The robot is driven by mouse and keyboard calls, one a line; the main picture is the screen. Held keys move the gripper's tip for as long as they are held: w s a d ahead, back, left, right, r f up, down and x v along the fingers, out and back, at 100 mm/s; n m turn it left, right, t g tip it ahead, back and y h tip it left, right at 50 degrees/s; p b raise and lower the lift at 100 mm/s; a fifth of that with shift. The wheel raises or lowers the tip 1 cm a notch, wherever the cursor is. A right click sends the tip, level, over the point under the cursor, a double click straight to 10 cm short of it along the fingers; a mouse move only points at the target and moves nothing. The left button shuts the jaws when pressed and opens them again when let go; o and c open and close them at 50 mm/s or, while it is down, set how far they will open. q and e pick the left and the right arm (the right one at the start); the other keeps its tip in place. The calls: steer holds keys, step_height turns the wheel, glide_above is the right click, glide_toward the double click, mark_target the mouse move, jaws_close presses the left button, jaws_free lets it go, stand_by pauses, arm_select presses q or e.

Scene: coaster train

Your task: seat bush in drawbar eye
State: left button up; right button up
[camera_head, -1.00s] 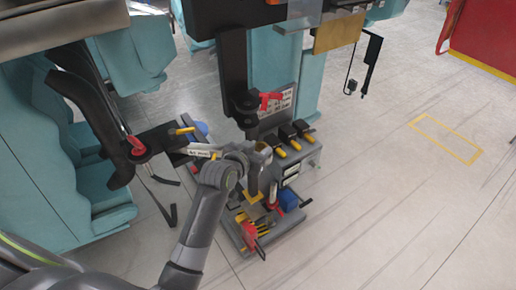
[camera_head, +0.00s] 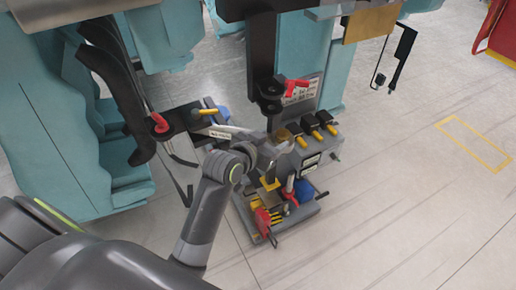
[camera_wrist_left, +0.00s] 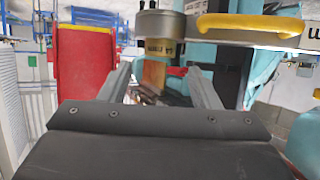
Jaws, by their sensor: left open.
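The bush (camera_head: 283,134) is a small brass-tan ring at the end of the labelled silver drawbar (camera_head: 220,132) in the head view. In the left wrist view the drawbar eye (camera_wrist_left: 160,36) is a grey ring with a printed label. The brass bush (camera_wrist_left: 154,69) sticks out from the eye's lower side in that picture. I cannot tell how deep it sits. My left gripper (camera_head: 270,147) is beside the eye, partly hidden by its own wrist. In the left wrist view its two fingers (camera_wrist_left: 160,85) are apart, and the eye and bush appear beyond them. My right gripper is out of view.
Black-and-yellow items (camera_head: 311,126) stand just to the right. Open floor (camera_head: 420,200) lies to the right.

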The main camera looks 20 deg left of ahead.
arm_select(q)
steer(key=v, duration=0.6)
steer(key=shift+s+b, duration=0.2)
steer(key=shift+b, duration=0.2)
steer(key=shift+a+r, duration=0.1)
steer(key=s+a+f+n+g+y, duration=0.15)
steer(key=s+a+f+g, duration=0.35)
steer(key=s+f, duration=0.5)
steer(key=s+a+f+n+g+y, duration=0.1)
steer(key=s+a+f+g+y, duration=0.35)
steer(key=s, duration=1.05)
step_height(320, 180, down, 30)
steer(key=a+g+h+b, duration=0.2)
steer(key=b, duration=0.1)
steer(key=s+d+f+b, duration=0.1)
steer(key=s+f+b, duration=0.1)
steer(key=s+f, duration=1.3)
steer(key=shift+f+g, duration=0.35)
steer(key=shift+f, duration=0.45)
